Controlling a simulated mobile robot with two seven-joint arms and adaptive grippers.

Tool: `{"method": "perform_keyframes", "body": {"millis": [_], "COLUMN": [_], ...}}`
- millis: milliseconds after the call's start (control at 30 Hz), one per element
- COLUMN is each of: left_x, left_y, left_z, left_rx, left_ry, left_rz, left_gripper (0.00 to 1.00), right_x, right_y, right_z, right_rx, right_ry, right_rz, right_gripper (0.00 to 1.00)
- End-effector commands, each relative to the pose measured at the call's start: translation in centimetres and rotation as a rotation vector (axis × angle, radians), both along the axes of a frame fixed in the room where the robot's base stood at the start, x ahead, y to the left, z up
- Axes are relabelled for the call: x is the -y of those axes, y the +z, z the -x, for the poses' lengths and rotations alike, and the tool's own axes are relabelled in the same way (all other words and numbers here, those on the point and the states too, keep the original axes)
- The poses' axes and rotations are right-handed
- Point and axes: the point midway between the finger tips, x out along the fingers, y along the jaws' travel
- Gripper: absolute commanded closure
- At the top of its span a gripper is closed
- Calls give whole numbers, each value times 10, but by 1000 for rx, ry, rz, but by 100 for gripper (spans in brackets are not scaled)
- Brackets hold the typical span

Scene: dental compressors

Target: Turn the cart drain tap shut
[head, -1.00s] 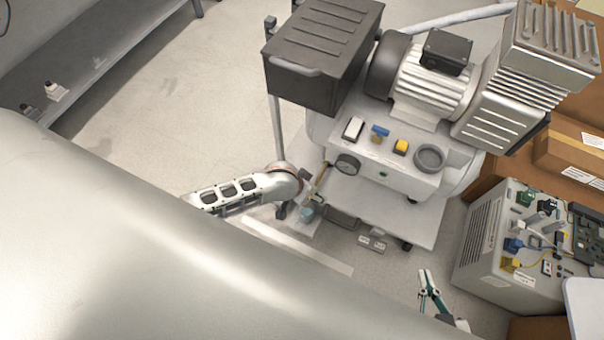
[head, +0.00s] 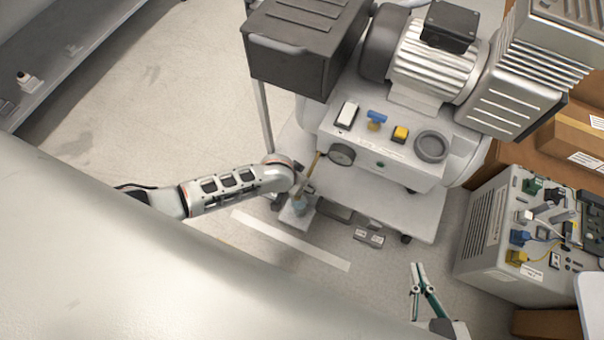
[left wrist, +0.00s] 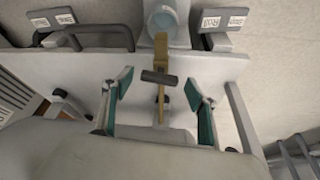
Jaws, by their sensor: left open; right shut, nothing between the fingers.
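The cart drain tap is a brass pipe with a dark T-shaped handle (left wrist: 160,77) in the left wrist view. Its brass part (head: 313,165) shows at the cart's lower left edge in the head view. My left gripper (left wrist: 163,95) is open, with its green-lined fingers on either side of the handle's line. I cannot tell whether a finger touches it. In the head view the wrist hides most of this gripper. My right gripper (head: 418,268) is shut and empty, low at the right, away from the cart.
A bluish cup (head: 299,204) stands below the brass part. A grey equipment box (head: 490,235) stands at the right.

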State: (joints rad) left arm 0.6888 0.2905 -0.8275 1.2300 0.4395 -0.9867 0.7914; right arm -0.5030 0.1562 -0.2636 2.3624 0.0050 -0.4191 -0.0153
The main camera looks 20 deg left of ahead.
Motion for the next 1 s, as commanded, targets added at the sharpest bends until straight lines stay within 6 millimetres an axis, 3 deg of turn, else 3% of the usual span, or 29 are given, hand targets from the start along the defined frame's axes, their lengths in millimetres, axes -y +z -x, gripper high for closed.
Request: {"method": "perform_keyframes", "body": {"millis": [133, 267, 300, 667, 1000], "left_x": [0, 0, 0, -1, -4], "left_y": [2, 2, 2, 1, 1], "left_z": [-1, -1, -1, -1, -1], "left_rx": [2, 2, 2, 0, 0], "left_ry": [0, 0, 0, -36, -252], "left_rz": [0, 0, 0, -2, -1], "left_gripper": [42, 75, 80, 80, 80], "right_x": [0, 0, 0, 0, 4], "right_y": [1, 1, 1, 3, 0], "right_z": [-1, -1, -1, -1, 1], "right_rx": [3, 3, 3, 5, -3], "right_ry": [1, 0, 0, 0, -2], "right_rz": [0, -1, -1, 0, 11], "right_gripper": [100, 100, 100, 100, 100]}}
